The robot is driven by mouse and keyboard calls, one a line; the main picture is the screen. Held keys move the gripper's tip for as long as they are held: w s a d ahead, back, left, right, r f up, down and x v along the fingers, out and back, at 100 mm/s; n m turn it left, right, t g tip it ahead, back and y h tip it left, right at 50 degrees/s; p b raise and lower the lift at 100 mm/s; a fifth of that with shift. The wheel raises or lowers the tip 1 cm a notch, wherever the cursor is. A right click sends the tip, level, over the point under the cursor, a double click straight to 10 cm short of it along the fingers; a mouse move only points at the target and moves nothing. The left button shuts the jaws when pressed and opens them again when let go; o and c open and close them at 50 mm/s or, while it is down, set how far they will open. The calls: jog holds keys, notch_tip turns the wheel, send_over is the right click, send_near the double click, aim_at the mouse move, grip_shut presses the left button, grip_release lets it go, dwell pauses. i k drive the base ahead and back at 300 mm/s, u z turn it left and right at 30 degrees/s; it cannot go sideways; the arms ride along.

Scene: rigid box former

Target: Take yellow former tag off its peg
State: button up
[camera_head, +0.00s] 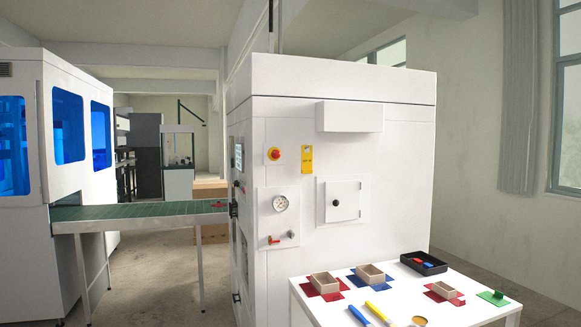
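The yellow former tag (307,160) hangs flat against the side of the white machine (385,150), upright, just right of the red emergency button. A small dark spot shows near its top; the peg itself is too small to make out. Nothing touches the tag from the front. My gripper is not in view, so its state and its distance from the tag do not show.
A white table (450,317) with boxes stands in front. A green conveyor (140,212) runs left.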

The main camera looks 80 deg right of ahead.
aim_at(307, 158)
jog(key=i, duration=0.75)
jog(key=z, duration=2.75)
jog(key=i, duration=1.2)
jog(key=z, duration=0.05)
